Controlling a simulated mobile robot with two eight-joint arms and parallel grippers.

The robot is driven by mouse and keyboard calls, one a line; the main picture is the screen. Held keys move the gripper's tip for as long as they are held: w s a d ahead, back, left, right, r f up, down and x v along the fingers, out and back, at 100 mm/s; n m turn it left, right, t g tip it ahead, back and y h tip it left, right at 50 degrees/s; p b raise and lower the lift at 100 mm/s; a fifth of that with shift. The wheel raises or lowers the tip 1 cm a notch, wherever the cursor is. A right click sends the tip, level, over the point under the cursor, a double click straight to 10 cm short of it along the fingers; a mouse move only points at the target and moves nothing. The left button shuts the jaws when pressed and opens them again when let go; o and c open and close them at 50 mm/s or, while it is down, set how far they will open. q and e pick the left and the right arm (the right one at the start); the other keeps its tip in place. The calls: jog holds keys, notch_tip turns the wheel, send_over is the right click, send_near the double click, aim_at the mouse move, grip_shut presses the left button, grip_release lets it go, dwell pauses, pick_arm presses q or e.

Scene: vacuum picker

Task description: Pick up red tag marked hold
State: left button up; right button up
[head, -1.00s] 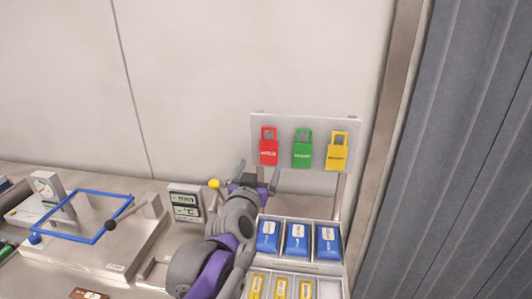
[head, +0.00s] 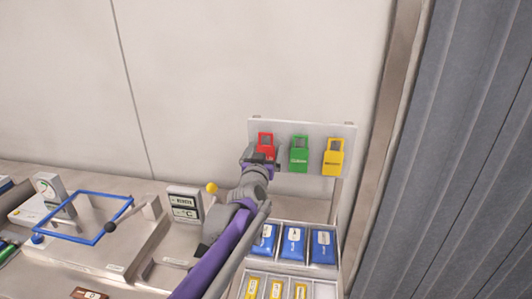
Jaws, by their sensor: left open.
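The red tag (head: 265,140) hangs at the left of a pale upright board (head: 315,127). Its top with the hanging slot shows, while its lower part and most of its lettering are hidden behind my gripper. My left gripper (head: 262,154) is open at the lower part of the red tag. I cannot tell whether the fingers touch it. A green tag (head: 299,155) and a yellow tag (head: 333,158) hang to its right. My right gripper is not in view.
Below the board stands a tray with blue packets (head: 322,246) and yellow packets (head: 277,289) in compartments. A display unit (head: 184,204), a yellow ball knob (head: 211,188) and a machine with a blue frame (head: 97,236) stand to the left. A grey corrugated curtain (head: 450,150) borders the right.

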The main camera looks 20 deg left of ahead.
pick_arm(q)
jog(key=shift+s, duration=0.15)
jog(key=shift+c, duration=0.3)
jog(key=c, duration=1.3)
jog(key=shift+r, duration=0.1)
